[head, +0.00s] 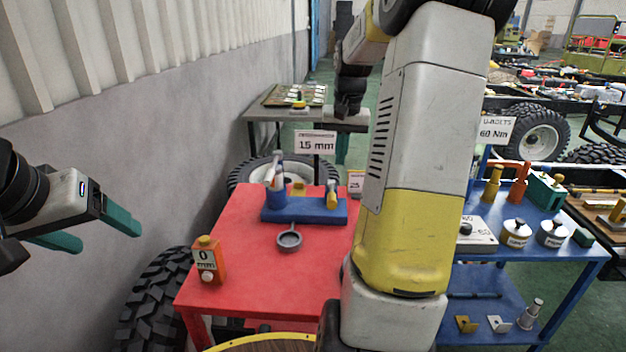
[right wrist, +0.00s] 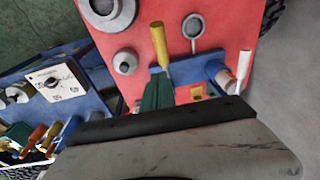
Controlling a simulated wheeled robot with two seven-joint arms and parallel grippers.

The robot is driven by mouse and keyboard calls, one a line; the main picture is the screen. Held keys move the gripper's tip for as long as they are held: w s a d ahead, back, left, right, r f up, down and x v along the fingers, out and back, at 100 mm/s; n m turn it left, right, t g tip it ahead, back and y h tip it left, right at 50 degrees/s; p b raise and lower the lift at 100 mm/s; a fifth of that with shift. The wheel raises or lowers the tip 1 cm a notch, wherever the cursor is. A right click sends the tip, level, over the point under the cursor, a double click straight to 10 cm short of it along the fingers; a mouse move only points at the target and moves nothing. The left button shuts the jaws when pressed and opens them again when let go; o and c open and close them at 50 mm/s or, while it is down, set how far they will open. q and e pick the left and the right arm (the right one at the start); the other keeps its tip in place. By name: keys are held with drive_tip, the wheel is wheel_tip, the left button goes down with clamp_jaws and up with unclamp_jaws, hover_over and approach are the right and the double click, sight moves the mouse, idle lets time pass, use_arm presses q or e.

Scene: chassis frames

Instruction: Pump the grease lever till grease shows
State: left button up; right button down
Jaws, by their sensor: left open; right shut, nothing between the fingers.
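A blue block (head: 305,211) stands on the red table. At its right end is a lever with a yellow grip (head: 332,196), also in the right wrist view (right wrist: 160,45). At its left end is a blue cylinder (head: 276,198) with a pale upright handle (head: 277,165); which part is the grease lever I cannot tell for sure. A small grey ring-shaped cup (head: 289,238) sits in front; I cannot make out grease in it. My right gripper (right wrist: 158,92) is shut and empty, close to the yellow grip; contact is unclear. My left gripper (head: 95,228) is open and empty, left of the table.
An orange gauge box reading 0 (head: 207,262) stands at the red table's (head: 245,235) front left corner. Round grey parts (right wrist: 125,62) show in the right wrist view. A blue cart (head: 580,262) stands right. My right arm hides the red table's right side.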

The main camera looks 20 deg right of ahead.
sight(333, 195)
drive_tip(key=f, duration=0.5)
drive_tip(key=a+f, duration=0.1)
drive_tip(key=f, duration=0.1)
drive_tip(key=shift+w+f, duration=0.1)
drive_tip(key=shift+f, duration=0.15)
drive_tip(key=shift+a+f, duration=0.15)
drive_tip(key=shift+f, duration=0.35)
drive_tip(key=shift+f, duration=0.1)
